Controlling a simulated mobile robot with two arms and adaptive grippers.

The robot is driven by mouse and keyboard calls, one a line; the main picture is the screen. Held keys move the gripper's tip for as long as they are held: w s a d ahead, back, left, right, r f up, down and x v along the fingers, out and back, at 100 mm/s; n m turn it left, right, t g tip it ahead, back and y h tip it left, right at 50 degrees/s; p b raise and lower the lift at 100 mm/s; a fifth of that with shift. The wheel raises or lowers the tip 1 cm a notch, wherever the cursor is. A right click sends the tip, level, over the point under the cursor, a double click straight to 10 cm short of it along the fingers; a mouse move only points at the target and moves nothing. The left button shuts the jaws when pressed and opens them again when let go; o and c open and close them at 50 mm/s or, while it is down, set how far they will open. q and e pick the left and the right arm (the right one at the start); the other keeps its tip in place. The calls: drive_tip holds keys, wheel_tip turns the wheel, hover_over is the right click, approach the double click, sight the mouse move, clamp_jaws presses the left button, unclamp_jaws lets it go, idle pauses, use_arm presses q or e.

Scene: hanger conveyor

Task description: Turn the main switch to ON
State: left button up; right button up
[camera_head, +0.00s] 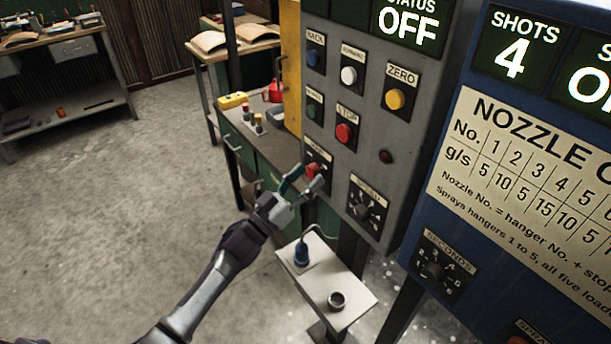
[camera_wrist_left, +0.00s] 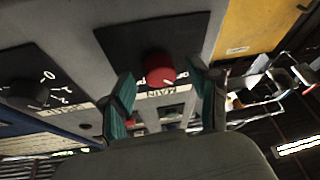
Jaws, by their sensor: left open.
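The main switch is a red knob (camera_head: 313,170) on a black plate, low on the grey control panel (camera_head: 352,155). In the left wrist view the red knob (camera_wrist_left: 158,68) sits above an upside-down MAIN label. My left gripper (camera_head: 303,182) is at the knob, and part of the switch plate is hidden behind it. In the left wrist view my left gripper (camera_wrist_left: 160,76) is open, with one green-padded fingertip on each side of the knob. I see gaps there and cannot tell any contact. The status display (camera_head: 408,25) reads OFF. My right gripper is not in view.
A black speed dial (camera_head: 364,208) is right of the main switch, and a red STOP button (camera_head: 344,133) is above. A small stand (camera_head: 350,285) with a blue bottle and a cup is below. A blue panel (camera_head: 480,255) stands at right. Open floor lies left.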

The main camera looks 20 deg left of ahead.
use_arm(q)
drive_tip(key=c, duration=1.2)
drive_tip(key=shift+o, duration=0.2)
